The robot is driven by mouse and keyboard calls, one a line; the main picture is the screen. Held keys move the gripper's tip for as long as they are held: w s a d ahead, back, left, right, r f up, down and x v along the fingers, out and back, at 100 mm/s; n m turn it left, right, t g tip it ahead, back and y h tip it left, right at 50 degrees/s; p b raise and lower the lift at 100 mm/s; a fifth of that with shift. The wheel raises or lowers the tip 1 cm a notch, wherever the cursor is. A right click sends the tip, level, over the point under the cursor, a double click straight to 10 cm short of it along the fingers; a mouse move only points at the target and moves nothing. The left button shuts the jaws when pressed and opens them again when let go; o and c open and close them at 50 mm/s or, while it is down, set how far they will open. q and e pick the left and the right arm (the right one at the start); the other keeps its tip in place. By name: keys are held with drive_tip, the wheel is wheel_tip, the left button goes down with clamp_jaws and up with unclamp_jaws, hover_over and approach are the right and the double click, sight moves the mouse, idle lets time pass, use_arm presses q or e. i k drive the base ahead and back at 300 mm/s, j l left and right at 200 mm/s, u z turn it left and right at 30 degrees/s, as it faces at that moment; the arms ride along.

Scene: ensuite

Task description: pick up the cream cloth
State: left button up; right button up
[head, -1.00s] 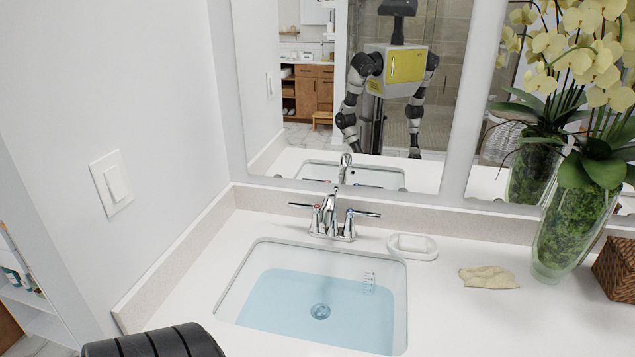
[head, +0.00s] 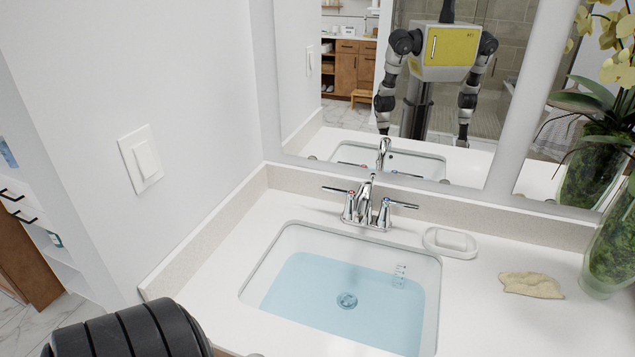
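The cream cloth (head: 532,285) lies crumpled and flat on the white countertop, right of the sink and left of the glass vase. Nothing covers it. Neither of my grippers shows directly in the head view. Only a dark, ribbed part of my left arm shows at the bottom left, far from the cloth. My arms also appear hanging down in the mirror, but the gripper fingers cannot be made out there.
The sink (head: 340,290) holds blue water, with a chrome faucet (head: 367,208) behind it. A white soap dish (head: 450,242) sits between sink and cloth. A tall glass vase (head: 612,245) of orchids stands close right of the cloth. The mirror (head: 400,110) is behind the counter.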

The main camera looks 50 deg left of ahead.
sight(530, 284)
drive_tip(key=i+j+u, duration=0.1)
drive_tip(key=u, duration=0.35)
drive_tip(key=i+u, duration=0.25)
drive_tip(key=u, duration=0.2)
